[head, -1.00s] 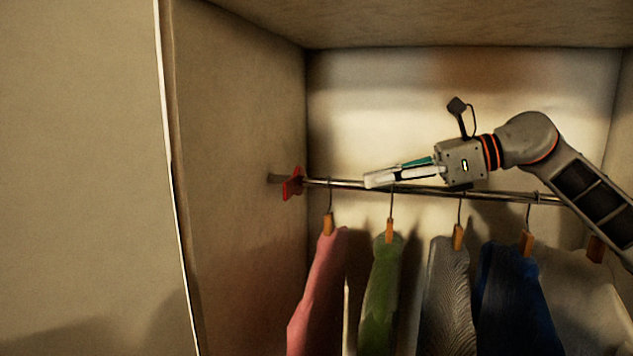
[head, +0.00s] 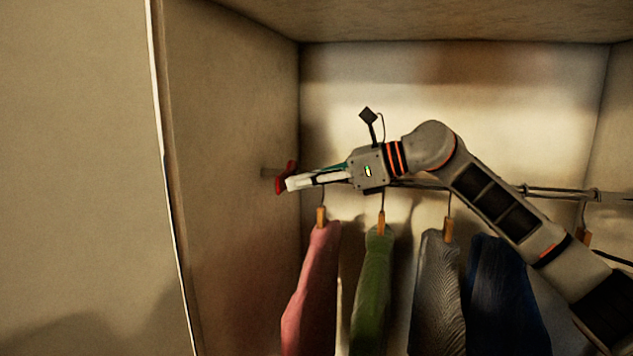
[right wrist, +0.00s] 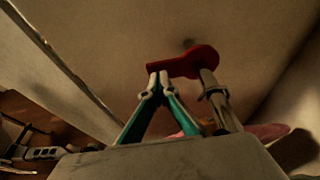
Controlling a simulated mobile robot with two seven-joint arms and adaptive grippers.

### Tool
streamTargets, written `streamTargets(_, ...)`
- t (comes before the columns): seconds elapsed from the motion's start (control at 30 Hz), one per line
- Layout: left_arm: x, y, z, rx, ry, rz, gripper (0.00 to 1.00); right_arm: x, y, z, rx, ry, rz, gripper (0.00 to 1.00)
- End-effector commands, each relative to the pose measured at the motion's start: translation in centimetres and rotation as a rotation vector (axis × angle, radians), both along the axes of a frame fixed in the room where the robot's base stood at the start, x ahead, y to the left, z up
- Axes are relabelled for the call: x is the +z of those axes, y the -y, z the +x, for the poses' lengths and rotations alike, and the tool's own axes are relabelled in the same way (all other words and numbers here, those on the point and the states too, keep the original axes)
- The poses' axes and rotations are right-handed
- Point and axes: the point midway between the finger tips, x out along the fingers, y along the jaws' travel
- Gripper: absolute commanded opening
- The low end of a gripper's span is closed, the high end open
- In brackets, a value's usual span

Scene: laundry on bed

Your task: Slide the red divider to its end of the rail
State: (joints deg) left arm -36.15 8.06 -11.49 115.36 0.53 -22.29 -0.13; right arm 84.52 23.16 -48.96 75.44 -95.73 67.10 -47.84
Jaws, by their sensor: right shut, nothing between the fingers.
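The red divider (head: 281,178) is on the rail (head: 540,191) at its left end, close to the closet's left side wall. In the right wrist view the red divider (right wrist: 186,66) is a flat red piece with a rounded end, around or at the rail (right wrist: 216,100). My right gripper (head: 290,184) is shut and empty, its tips right at the divider. In the right wrist view the shut fingertips (right wrist: 159,78) are just below the divider's edge, touching or nearly so. The gripper hides part of the divider and rail in the head view. My left gripper is not in view.
A pink garment (head: 312,285), a green one (head: 372,290), a grey one (head: 438,290) and a dark blue one (head: 500,300) hang below the rail. My right arm crosses in front of the rail. The left side wall (head: 230,120) is close to the fingertips.

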Motion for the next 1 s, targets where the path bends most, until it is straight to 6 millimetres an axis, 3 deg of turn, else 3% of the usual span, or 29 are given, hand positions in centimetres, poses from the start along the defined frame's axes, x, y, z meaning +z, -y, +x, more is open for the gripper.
streamTargets(0.4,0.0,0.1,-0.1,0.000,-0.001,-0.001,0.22,0.0,-0.4,0.1,0.001,0.000,0.000,0.00)
streamTargets(0.7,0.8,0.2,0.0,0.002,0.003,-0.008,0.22,0.2,-3.8,1.1,0.000,0.001,0.000,0.00)
streamTargets(1.0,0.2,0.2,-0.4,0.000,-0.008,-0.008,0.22,0.0,-3.9,1.2,0.001,0.001,0.000,0.00)
